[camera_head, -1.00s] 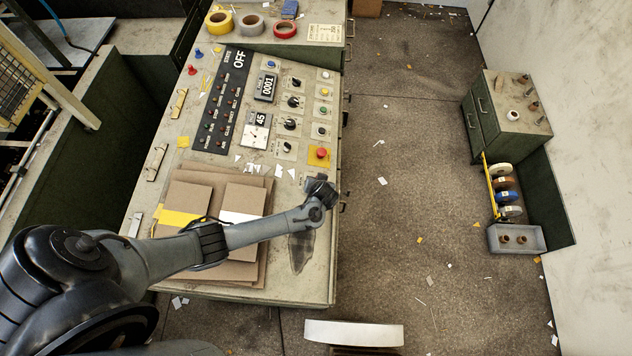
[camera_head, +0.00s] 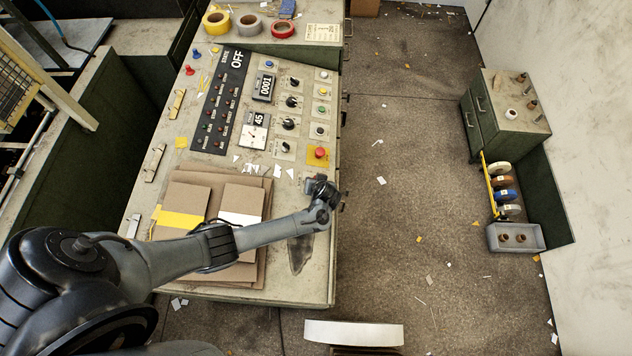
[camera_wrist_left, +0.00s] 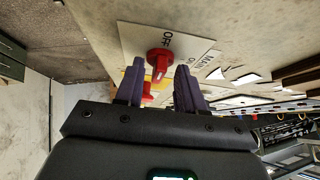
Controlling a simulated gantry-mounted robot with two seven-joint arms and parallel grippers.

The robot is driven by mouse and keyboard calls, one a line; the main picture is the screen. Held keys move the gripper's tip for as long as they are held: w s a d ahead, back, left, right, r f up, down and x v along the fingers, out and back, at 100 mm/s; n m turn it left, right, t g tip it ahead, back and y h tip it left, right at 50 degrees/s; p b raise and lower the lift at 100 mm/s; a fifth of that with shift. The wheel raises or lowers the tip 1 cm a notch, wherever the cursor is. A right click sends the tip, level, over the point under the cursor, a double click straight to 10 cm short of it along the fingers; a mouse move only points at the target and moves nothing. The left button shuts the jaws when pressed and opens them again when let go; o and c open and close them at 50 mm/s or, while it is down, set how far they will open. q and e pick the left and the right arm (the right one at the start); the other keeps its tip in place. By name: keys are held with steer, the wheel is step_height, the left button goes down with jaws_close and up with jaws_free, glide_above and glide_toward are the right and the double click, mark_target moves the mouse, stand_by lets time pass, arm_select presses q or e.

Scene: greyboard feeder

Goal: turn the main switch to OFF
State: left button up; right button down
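The main switch (camera_wrist_left: 160,64) is a red rotary handle on a pale plate (camera_wrist_left: 190,45) lettered OFF, MAIN and ON, seen in the left wrist view. Which label the handle points at is hard to tell. My left gripper (camera_wrist_left: 158,77) is open, its two dark purple fingers apart, with the red handle showing in line with the gap just past the fingertips. I cannot tell if they touch. In the head view my left gripper (camera_head: 322,190) is over the console's right edge, and the switch is hidden there. My right gripper is not in view.
The console (camera_head: 318,280) carries a red button on a yellow plate (camera_head: 318,156) close to my gripper, black knobs, and a panel reading OFF (camera_head: 237,60). Cardboard sheets (camera_head: 185,197) lie under my left arm. Open floor (camera_head: 400,200) lies right of the console.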

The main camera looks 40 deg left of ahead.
arm_select(q)
steer(key=shift+d+r, duration=0.1)
steer(key=shift+r, duration=0.05)
steer(key=shift+d+r, duration=0.1)
steer(key=shift+r, duration=0.1)
steer(key=p+v, duration=0.3)
steer(key=v, duration=0.7)
steer(key=shift+s, duration=0.15)
